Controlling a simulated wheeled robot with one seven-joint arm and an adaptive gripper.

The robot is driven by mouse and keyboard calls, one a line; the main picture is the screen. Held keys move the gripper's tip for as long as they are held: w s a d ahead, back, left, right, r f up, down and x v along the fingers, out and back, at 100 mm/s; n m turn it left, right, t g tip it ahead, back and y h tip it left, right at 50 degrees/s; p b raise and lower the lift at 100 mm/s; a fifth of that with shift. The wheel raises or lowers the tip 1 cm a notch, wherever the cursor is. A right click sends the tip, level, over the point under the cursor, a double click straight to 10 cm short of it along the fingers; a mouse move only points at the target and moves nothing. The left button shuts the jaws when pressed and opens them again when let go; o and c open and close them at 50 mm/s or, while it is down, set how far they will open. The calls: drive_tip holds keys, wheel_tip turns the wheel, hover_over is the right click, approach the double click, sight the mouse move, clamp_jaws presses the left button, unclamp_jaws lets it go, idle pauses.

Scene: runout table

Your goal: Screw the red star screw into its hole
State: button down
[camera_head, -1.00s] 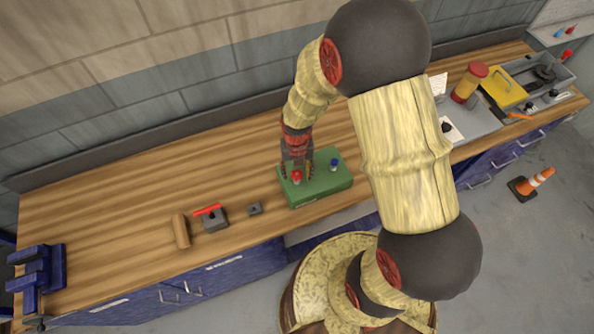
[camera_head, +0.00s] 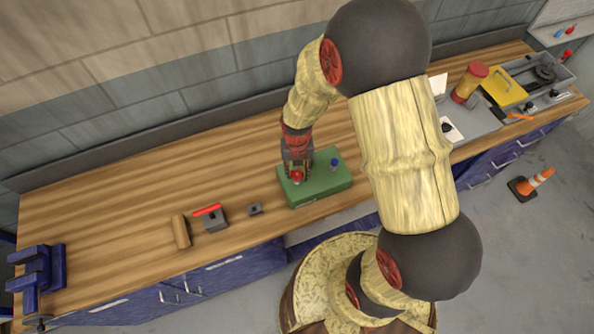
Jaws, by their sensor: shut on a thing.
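The red star screw (camera_head: 297,175) shows its red head at the top left part of the green block (camera_head: 318,190). My gripper (camera_head: 297,172) reaches down over the block and is shut on the red star screw. The fingers hide part of the screw, and its lower end and the hole under it cannot be made out. A blue screw (camera_head: 334,162) stands upright in the right part of the same block, clear of my gripper.
Left of the block lie a small grey piece (camera_head: 255,208), a grey block with a red handle (camera_head: 213,217) and a wooden cylinder (camera_head: 181,231). A blue vise (camera_head: 38,268) sits at the far left. A red-capped jar (camera_head: 469,83) and a grey toolbox (camera_head: 562,80) stand at the right.

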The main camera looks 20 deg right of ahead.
drive_tip(key=m, duration=0.4)
drive_tip(key=shift+m, duration=0.3)
drive_tip(key=m, duration=0.4)
idle(0.4)
drive_tip(key=shift+m, duration=0.7)
drive_tip(key=c, duration=1.8)
unclamp_jaws()
drive_tip(key=shift+m, duration=0.4)
drive_tip(key=o, duration=0.4)
